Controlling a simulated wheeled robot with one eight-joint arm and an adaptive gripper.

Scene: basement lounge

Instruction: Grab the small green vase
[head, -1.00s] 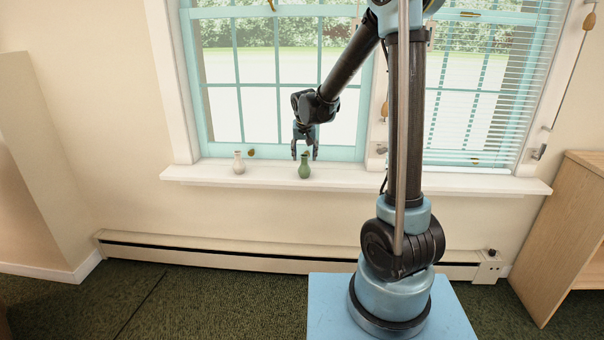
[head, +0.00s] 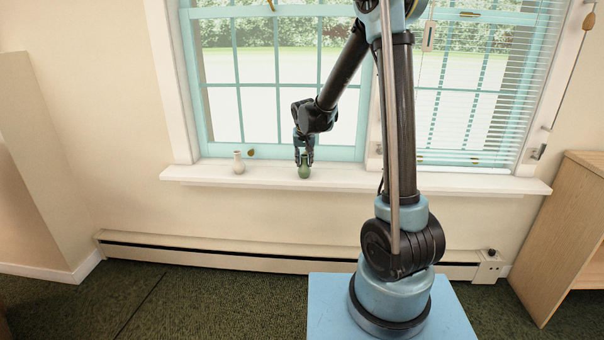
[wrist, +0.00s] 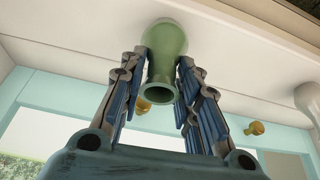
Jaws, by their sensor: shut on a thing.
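The small green vase (head: 304,171) stands upright on the white window sill in the head view. My gripper (head: 304,160) comes down from above and is shut on its neck, one finger on each side. In the wrist view the green vase (wrist: 166,60) sits between the two fingers of my gripper (wrist: 164,78), with its open mouth facing the camera. The vase's base appears to rest on the sill.
A white vase (head: 238,162) stands on the sill (head: 400,181) to the left, apart from the gripper. A brass window latch (head: 251,153) is behind it. The window panes are close behind. A wooden cabinet (head: 560,230) stands at the right.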

